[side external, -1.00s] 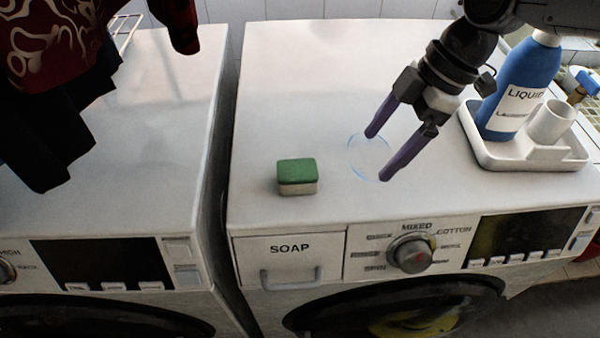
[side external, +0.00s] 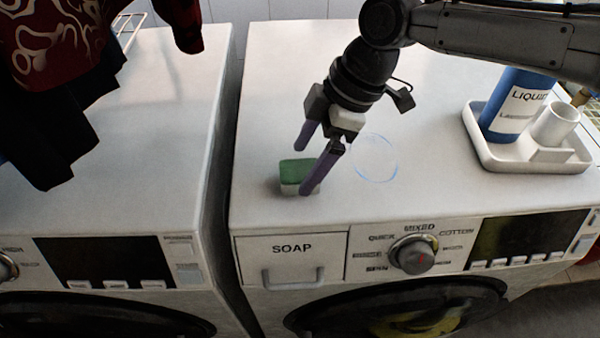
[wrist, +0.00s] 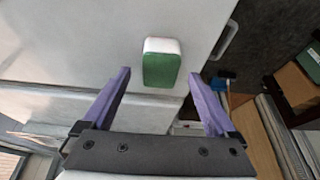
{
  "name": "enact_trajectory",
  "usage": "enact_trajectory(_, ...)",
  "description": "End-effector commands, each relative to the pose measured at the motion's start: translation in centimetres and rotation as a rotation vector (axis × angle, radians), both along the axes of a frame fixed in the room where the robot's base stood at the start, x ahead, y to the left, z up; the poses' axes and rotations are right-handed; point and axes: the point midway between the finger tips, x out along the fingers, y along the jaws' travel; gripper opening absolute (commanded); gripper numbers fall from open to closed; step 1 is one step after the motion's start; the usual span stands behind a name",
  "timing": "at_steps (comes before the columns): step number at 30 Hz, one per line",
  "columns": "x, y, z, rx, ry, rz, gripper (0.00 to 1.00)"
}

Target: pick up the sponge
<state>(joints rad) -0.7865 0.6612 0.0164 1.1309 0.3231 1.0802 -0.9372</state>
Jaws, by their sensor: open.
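The sponge (side external: 290,174), green on top with a pale lower layer, lies on top of the right washing machine near its front left. In the wrist view the sponge (wrist: 161,68) shows between and beyond the fingertips. My gripper (side external: 302,170) is open, with purple fingers pointing down to the left. In the side view the near finger overlaps the right part of the sponge and hides it. In the wrist view the gripper (wrist: 158,75) has nothing between its fingers' inner faces. Whether a finger touches the sponge, I cannot tell.
A blue liquid bottle (side external: 512,105) and a white cup (side external: 556,124) stand in a white tray (side external: 492,162) at the right. A faint blue circle (side external: 375,158) marks the machine top. A gap (side external: 222,160) separates the two machines. Dark red and black clothing hangs at upper left.

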Motion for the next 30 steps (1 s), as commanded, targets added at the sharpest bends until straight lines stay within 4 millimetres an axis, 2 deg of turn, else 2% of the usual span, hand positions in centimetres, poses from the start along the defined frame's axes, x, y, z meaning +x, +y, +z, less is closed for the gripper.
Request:
enact_trajectory(3,-0.1,0.8,-1.9,-0.001,0.002,0.003,0.93)
enact_trajectory(6,-0.1,1.1,-2.7,0.000,0.001,0.003,0.93)
enact_trajectory(13,-0.1,1.2,-2.8,0.002,-0.001,0.002,0.91)
enact_trajectory(27,-0.1,1.1,-2.7,0.002,-0.001,0.002,0.06)
enact_trajectory(30,-0.1,1.1,-2.7,0.002,-0.001,0.002,0.05)
